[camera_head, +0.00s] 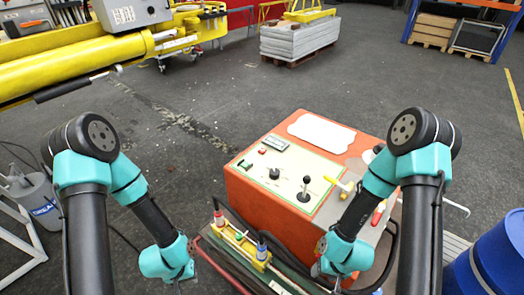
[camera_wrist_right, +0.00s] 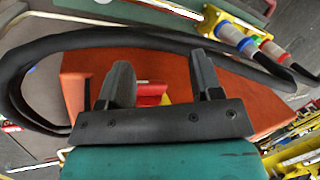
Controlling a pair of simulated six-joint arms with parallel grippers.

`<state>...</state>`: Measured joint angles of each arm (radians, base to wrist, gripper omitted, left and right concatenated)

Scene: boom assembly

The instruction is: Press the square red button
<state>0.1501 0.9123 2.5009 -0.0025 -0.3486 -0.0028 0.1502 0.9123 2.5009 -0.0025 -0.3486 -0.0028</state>
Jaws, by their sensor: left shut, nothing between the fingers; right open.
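An orange control box (camera_head: 250,196) stands in the middle of the head view, with a pale panel (camera_head: 290,172) on top. A small square-looking red button (camera_head: 262,151) sits near the panel's far left side, beside a grey display (camera_head: 275,142). My left gripper (camera_head: 193,246) is shut and empty, low and left of the box, apart from the button. My right gripper (camera_head: 320,246) is at the box's near side, mostly hidden by its wrist. In the right wrist view its two fingers (camera_wrist_right: 160,83) are spread, with nothing held between them. The button cannot be made out there.
Black joysticks (camera_head: 305,188) and a yellow lever (camera_head: 345,185) rise from the box. Coloured connectors on a yellow block (camera_head: 240,241) and a black hose (camera_wrist_right: 150,38) lie near the right gripper. A blue barrel (camera_head: 497,258) stands at right; a yellow boom (camera_head: 75,65) is upper left.

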